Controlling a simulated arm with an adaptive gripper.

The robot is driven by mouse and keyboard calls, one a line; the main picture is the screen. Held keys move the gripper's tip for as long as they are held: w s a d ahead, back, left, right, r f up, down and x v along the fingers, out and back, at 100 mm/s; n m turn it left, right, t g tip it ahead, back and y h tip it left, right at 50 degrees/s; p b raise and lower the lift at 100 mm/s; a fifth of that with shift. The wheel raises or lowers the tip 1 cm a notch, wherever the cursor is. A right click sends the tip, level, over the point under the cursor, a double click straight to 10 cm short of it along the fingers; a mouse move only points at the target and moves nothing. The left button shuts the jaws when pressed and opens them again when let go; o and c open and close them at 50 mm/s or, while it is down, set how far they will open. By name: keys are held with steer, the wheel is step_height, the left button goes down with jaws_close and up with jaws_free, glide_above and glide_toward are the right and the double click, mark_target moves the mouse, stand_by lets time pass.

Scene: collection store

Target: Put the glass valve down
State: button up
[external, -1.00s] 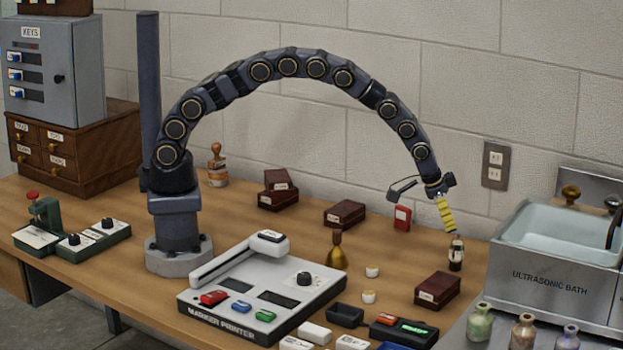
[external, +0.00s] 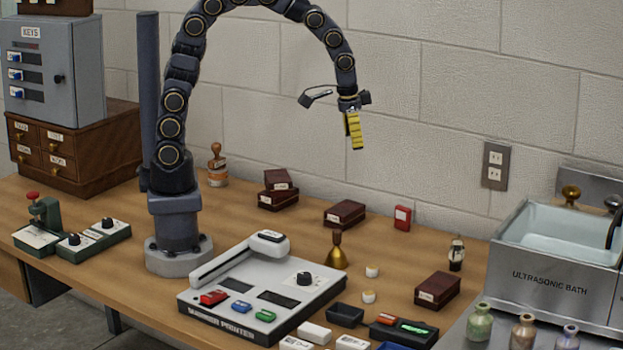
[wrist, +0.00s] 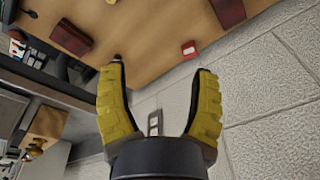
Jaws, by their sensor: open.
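The glass valve (external: 456,254), a small dark and pale upright piece, stands on the wooden bench towards its right end. It stands left of the ultrasonic bath and behind a dark red box. My gripper (external: 354,147) hangs high above the bench, well to the left of the valve and clear of it. In the wrist view my gripper (wrist: 158,76) has its yellow fingers spread apart with nothing between them. A small dark shape near the left fingertip there may be the valve, but it is too small to be sure.
The ultrasonic bath (external: 548,283) stands at the right. A dark red box (external: 437,290), a brass bell (external: 337,254) and a red tag-like case (external: 402,218) stand around the valve. The bench between bell and red case is bare.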

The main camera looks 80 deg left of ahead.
steer(key=s+a+r+g, duration=0.1)
steer(key=s+a+r, duration=0.1)
steer(key=s, duration=1.1)
steer(key=s+a+r+g, duration=0.1)
steer(key=s+r+g, duration=0.1)
steer(key=s, duration=1.2)
steer(key=shift+s+a+h, duration=0.15)
steer(key=shift+a+h, duration=0.15)
steer(key=shift+a, duration=0.05)
